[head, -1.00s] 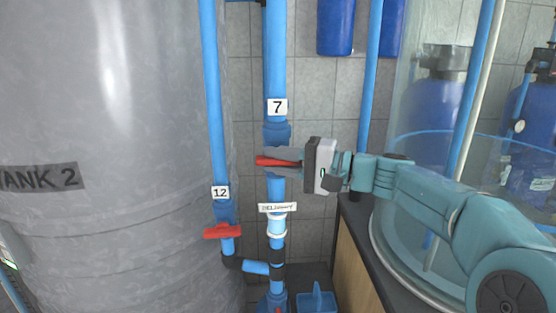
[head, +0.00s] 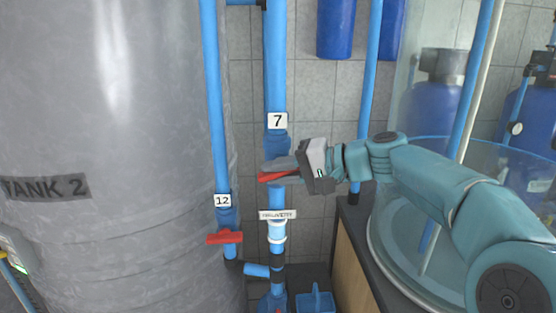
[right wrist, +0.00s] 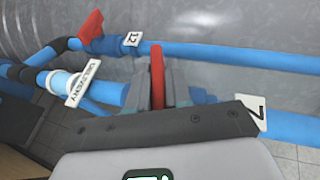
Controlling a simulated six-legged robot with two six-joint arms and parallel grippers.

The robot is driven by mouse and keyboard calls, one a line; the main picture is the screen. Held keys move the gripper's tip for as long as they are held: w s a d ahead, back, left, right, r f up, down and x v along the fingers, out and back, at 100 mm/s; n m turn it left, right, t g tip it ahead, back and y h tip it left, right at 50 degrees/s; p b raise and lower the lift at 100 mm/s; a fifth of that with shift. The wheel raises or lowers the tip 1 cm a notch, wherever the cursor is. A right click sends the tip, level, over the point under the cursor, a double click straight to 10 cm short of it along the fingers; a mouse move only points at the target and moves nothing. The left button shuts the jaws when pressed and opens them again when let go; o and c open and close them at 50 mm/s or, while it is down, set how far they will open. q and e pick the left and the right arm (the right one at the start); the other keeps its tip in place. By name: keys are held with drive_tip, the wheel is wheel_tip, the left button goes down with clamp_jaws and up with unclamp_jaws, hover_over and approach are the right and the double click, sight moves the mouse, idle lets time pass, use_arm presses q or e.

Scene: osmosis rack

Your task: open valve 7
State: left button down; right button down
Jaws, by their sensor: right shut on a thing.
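Valve 7 is on the blue vertical pipe under the white label "7" (head: 277,120). Its red handle (head: 272,176) lies across the pipe, tilted slightly. My right gripper (head: 283,170) reaches in from the right and is shut on this handle. In the right wrist view the red handle (right wrist: 157,76) stands between the two grey fingers, and the label "7" (right wrist: 252,112) is at the right. The valve body is partly hidden behind the fingers. My left gripper is not in view.
Valve 12's red handle (head: 225,237) is on the pipe to the left, below its label (head: 222,200). The large grey tank 2 (head: 110,120) fills the left. A delivery label (head: 277,214) sits below valve 7. A clear tank (head: 400,230) stands at the right.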

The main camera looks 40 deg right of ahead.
drive_tip(key=shift+a+r+n+g+h+p, duration=0.15)
drive_tip(key=shift+n+g+h+p, duration=0.15)
drive_tip(key=shift+g+h+p, duration=0.35)
drive_tip(key=shift+n+g+h+p, duration=0.3)
drive_tip(key=shift+g+h+p, duration=0.45)
drive_tip(key=shift+g, duration=0.3)
drive_tip(key=g+h, duration=0.2)
drive_tip(key=n+g+h, duration=0.1)
drive_tip(key=shift+f, duration=0.25)
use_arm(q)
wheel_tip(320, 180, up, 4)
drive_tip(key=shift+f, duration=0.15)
use_arm(e)
drive_tip(key=n+g+h, duration=0.1)
drive_tip(key=g+h, duration=0.2)
drive_tip(key=shift+f, duration=0.1)
drive_tip(key=shift+s+h, duration=0.1)
drive_tip(key=shift+h, duration=0.2)
drive_tip(key=c, duration=1.2)
unclamp_jaws()
drive_tip(key=shift+o, duration=0.3)
drive_tip(key=shift+s, duration=0.1)
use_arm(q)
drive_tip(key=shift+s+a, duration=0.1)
use_arm(e)
drive_tip(key=shift+r, duration=0.25)
